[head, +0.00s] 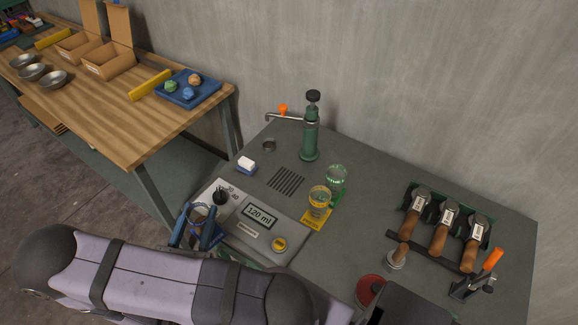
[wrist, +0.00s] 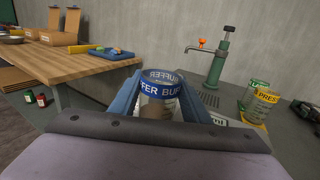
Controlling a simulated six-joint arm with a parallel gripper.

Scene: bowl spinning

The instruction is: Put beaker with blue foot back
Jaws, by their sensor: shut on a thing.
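My gripper (wrist: 161,106) is shut on a clear beaker (wrist: 157,104) with a blue band lettered BUFFER, its blue fingers on either side of it. In the head view my gripper (head: 196,232) and the beaker (head: 208,233) are at the left end of the grey bench, beside the control panel. The beaker looks close to upright in the wrist view. Its lower part is hidden by my wrist, so I cannot see its foot or whether it touches anything.
A yellow-marked beaker (head: 319,201) stands on a yellow mat (head: 314,224), with a green-marked beaker (head: 336,177) behind it on green. A green pump tap (head: 310,130) stands behind the drain grate (head: 286,181). The panel (head: 261,215) reads 120 ml. Wooden-handled tools (head: 445,225) sit right.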

